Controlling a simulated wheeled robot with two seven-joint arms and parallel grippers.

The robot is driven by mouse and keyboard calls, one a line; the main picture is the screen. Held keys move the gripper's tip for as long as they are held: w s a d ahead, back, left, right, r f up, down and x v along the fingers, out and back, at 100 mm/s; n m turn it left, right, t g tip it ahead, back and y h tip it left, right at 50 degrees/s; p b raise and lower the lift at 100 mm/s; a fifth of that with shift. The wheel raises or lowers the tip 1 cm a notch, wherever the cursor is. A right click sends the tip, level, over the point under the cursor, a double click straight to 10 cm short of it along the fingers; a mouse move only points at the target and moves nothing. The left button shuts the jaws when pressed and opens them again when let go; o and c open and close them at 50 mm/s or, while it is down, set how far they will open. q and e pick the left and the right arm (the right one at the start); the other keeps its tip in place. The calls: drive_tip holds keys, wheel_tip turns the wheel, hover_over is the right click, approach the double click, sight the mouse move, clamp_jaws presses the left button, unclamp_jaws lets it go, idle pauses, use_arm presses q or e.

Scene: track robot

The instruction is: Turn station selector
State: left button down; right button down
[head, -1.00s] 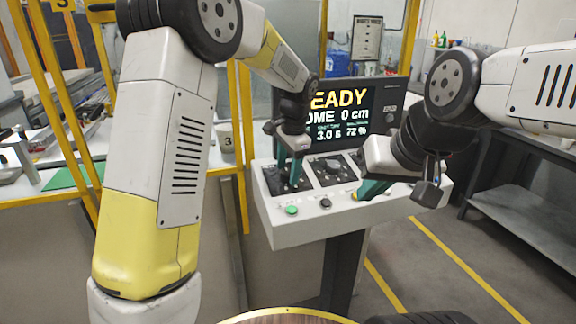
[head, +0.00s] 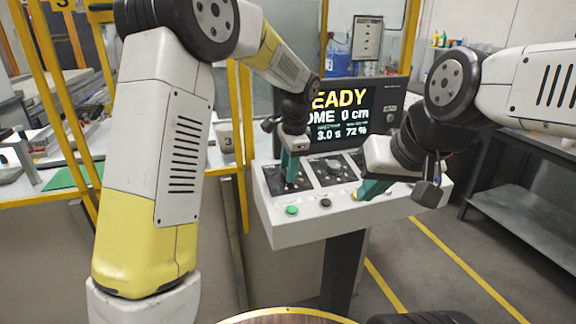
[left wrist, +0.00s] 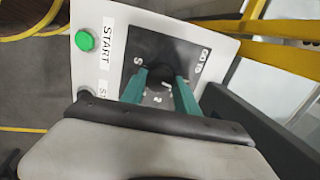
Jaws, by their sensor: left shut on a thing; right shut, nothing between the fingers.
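The station selector is a dark round knob (left wrist: 160,76) on a black plate (left wrist: 140,47) marked with several numbers, seen in the left wrist view. My left gripper (left wrist: 160,88) has its two teal fingers on either side of the knob, shut on it. In the head view my left gripper (head: 290,178) points down at the left plate of the white console (head: 330,225), and its fingers hide the knob. My right gripper (head: 362,195) is shut and empty over the console's right part, its teal fingertips close to the front of the panel.
A green START button (head: 292,210) and a dark button (head: 325,203) sit on the console's front strip. A middle dial plate (head: 334,170) lies between my grippers. The screen (head: 342,115) behind reads partly "EADY". A yellow post (head: 242,150) stands left of the console.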

sight(293, 184)
use_arm(q)
drive_tip(key=m, duration=0.5)
drive_tip(key=shift+d+m, duration=0.1)
drive_tip(key=shift+m, duration=0.2)
idle(0.4)
drive_tip(key=c, duration=0.9)
unclamp_jaws()
drive_tip(key=v, duration=0.8)
drive_tip(key=shift+s+d, duration=0.1)
drive_tip(key=shift+d, duration=0.05)
